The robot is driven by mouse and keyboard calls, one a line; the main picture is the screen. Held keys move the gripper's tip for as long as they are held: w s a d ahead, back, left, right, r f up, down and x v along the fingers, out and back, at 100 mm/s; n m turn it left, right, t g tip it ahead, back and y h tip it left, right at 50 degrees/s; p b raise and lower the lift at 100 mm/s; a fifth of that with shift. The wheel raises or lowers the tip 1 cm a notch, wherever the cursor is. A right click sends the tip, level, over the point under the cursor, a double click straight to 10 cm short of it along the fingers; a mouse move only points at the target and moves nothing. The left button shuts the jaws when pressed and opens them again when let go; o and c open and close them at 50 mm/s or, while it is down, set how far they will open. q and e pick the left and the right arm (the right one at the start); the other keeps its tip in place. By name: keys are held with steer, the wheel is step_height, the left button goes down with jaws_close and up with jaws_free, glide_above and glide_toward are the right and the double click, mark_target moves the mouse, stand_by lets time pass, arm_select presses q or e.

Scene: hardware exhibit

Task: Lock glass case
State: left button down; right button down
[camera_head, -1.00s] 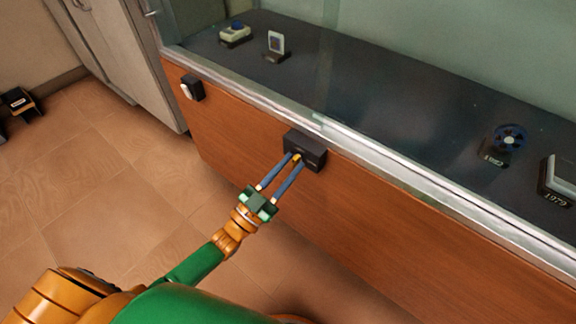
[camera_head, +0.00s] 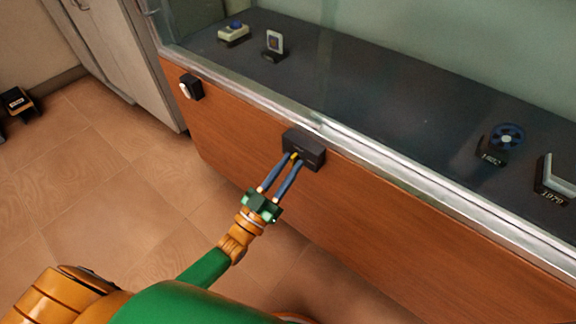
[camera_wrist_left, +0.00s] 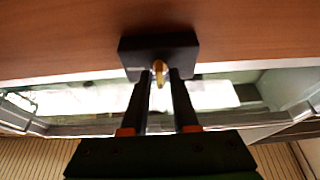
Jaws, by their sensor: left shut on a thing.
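The glass case (camera_head: 410,195) has a wood front panel and a pale metal rim under its glass. A black lock box (camera_head: 313,150) is fixed to the panel just below the rim; it also shows in the left wrist view (camera_wrist_left: 185,48). A small gold key (camera_wrist_left: 159,70) stands at the face of the lock box. My left gripper (camera_head: 296,160) is shut on the gold key, with one finger on each side of it. The fingertips cover part of the lock face. My right gripper is out of view.
A black fitting with a white part (camera_head: 191,87) is on the panel at the left. Small exhibits, such as a blue reel (camera_head: 507,136), stand inside the case. A grey cabinet (camera_head: 125,50) is at the back left. The tiled floor before the case is clear.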

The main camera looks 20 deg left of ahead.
arm_select(q)
steer(key=c, duration=0.9)
jaws_free()
steer(key=v, duration=0.7)
